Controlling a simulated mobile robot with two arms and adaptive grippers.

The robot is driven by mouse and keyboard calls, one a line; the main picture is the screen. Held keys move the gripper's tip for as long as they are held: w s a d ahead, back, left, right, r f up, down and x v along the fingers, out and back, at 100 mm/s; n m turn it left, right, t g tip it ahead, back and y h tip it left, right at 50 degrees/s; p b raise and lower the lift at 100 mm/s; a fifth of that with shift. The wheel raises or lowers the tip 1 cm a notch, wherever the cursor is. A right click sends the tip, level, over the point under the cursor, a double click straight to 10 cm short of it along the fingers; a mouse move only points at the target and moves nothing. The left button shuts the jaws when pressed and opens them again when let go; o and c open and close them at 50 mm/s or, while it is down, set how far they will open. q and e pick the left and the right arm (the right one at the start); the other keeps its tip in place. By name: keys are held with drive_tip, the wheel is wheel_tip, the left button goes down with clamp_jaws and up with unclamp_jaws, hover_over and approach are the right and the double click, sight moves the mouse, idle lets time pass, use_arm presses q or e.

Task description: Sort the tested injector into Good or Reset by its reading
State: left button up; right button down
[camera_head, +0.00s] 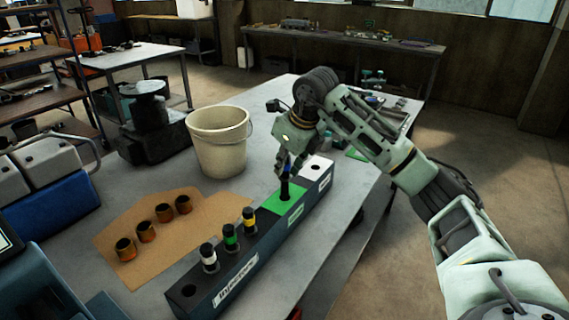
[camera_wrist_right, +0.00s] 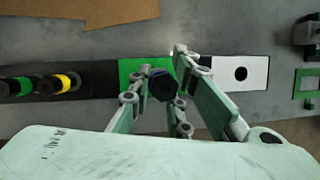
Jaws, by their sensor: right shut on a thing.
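A long black injector rack (camera_head: 258,248) stands on the grey table. Its far part has a green square (camera_head: 293,197) and, beyond it, a white square (camera_head: 317,167) with an empty hole. A dark injector with a blue part (camera_head: 285,187) stands upright at the green square. My right gripper (camera_head: 287,169) is shut on its upper end from above. In the right wrist view the dark injector top (camera_wrist_right: 161,86) sits between the fingers, over the green square (camera_wrist_right: 133,70). I cannot tell how deep it sits in the hole. My left gripper is not in view.
Injectors with white (camera_head: 208,257), green (camera_head: 230,237) and yellow (camera_head: 249,220) bands stand in the near part of the rack. Several copper-coloured cups (camera_head: 146,231) stand on brown card (camera_head: 105,240). A cream bucket (camera_head: 219,145) stands behind, left of my gripper.

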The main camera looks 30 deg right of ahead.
sight(287, 177)
drive_tip(key=shift+r, duration=0.15)
idle(0.3)
drive_tip(key=shift+f+b, duration=1.05)
drive_tip(key=shift+f, duration=0.9)
drive_tip(key=shift+f+b, duration=0.8)
drive_tip(key=shift+f, duration=0.4)
drive_tip(key=c, duration=1.6)
unclamp_jaws()
